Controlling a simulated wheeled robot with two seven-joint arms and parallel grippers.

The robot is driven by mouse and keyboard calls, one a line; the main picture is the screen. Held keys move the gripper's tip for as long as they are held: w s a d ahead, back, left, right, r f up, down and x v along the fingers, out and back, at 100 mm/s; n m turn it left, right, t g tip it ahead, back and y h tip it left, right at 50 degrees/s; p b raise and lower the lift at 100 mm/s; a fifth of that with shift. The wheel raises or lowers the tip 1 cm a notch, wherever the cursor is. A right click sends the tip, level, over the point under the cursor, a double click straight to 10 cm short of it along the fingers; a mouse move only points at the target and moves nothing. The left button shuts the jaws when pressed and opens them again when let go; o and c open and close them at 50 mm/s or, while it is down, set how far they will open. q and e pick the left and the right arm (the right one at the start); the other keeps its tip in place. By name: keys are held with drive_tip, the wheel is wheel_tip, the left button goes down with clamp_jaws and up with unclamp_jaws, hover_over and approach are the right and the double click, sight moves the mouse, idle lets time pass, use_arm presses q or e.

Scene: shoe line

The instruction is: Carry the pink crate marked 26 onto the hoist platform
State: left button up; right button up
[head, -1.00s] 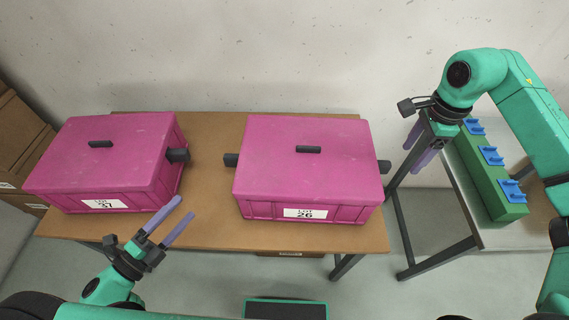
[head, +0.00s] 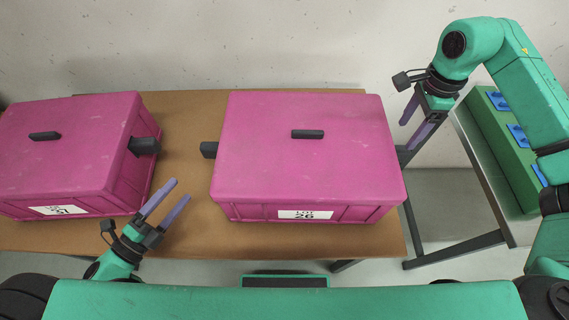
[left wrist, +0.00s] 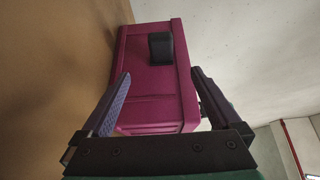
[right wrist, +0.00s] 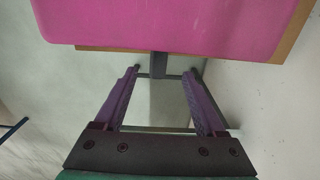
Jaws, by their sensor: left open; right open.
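The pink crate marked 26 (head: 306,160) sits on the brown table (head: 190,228), lid on, with a dark handle (head: 209,149) on its left side. Its right handle is hidden in the head view, but a dark handle shows in the right wrist view (right wrist: 158,66). My left gripper (head: 181,192) is open and empty, left of and apart from this crate, near the other crate's front right corner. A pink crate side with a dark handle shows beyond its fingers in the left wrist view (left wrist: 150,75). My right gripper (head: 414,128) is open and empty, just right of crate 26. The hoist platform cannot be made out.
Another pink crate (head: 75,150), its label partly readable as 37 or 57, stands on the table at left. A side table (head: 470,125) at right holds a green rack (head: 498,150) with blue parts. A gap of bare table separates the two crates.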

sight(212, 156)
use_arm(q)
drive_tip(key=shift+s+r, duration=0.1)
use_arm(e)
drive_tip(key=shift+s, duration=0.15)
drive_tip(key=shift+f, duration=0.25)
use_arm(q)
drive_tip(key=x, duration=1.4)
drive_tip(key=shift+w+d, duration=0.15)
drive_tip(key=shift+w, duration=0.15)
use_arm(e)
wheel_tip(212, 156, down, 14)
use_arm(q)
drive_tip(key=shift+s, duration=0.1)
drive_tip(key=c, duration=0.9)
use_arm(e)
drive_tip(key=c, duration=0.9)
use_arm(q)
drive_tip(key=c, duration=0.5)
use_arm(e)
clamp_jaws()
use_arm(q)
clamp_jaws()
use_arm(e)
drive_tip(key=shift+r, duration=0.1)
